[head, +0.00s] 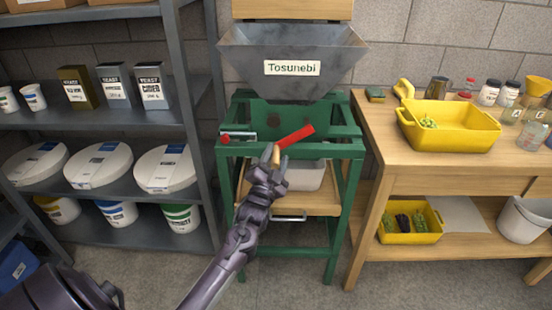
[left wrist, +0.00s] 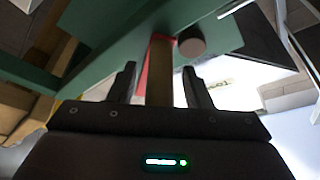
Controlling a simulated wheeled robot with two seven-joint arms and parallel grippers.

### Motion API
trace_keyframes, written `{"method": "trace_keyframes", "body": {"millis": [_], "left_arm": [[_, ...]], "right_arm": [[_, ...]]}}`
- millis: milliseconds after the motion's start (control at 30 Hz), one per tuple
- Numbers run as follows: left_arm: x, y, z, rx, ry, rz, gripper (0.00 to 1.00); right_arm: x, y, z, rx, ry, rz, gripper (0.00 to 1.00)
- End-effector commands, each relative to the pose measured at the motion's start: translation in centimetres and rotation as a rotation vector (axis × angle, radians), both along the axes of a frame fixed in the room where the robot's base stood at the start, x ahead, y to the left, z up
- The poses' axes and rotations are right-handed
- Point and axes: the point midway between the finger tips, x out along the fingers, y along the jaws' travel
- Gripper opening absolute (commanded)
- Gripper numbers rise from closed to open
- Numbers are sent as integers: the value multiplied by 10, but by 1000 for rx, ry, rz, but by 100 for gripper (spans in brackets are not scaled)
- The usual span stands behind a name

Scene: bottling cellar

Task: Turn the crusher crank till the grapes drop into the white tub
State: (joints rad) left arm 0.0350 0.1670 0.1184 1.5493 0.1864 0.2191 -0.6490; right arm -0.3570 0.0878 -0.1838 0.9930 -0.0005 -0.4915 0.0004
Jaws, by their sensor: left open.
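The crusher has a grey hopper (head: 290,52) labelled Tosunebi on a green frame (head: 240,165). Its crank has a red arm (head: 296,137) and a wooden handle (head: 276,155). My left gripper (head: 271,160) is open at the handle. In the left wrist view, the wooden handle (left wrist: 160,70) stands between the two open fingers, with gaps on both sides. The red arm (left wrist: 143,82) shows behind it. The white tub (head: 309,176) sits on a wooden shelf under the crusher, partly hidden by my left arm. The hopper's inside is hidden. My right gripper is not in view.
A red-ended metal lever (head: 240,136) is on the frame's left. A wooden bench (head: 376,140) at right bears a yellow crate (head: 460,139) with green grapes; another yellow crate (head: 410,238) with grapes is below. A grey shelf rack (head: 172,60) stands close on the left.

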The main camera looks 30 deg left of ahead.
Motion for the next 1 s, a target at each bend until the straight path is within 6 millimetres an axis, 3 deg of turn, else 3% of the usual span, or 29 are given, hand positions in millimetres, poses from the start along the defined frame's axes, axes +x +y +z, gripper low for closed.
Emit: {"method": "trace_keyframes", "body": {"millis": [133, 467, 1000], "left_arm": [[0, 0, 0, 0, 0, 0, 42], [0, 0, 0, 0, 0, 0, 0], [1, -1, -6, -41, -26, -1, 0]], "right_arm": [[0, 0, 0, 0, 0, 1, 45], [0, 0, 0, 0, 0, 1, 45], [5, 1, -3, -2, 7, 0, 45]]}}
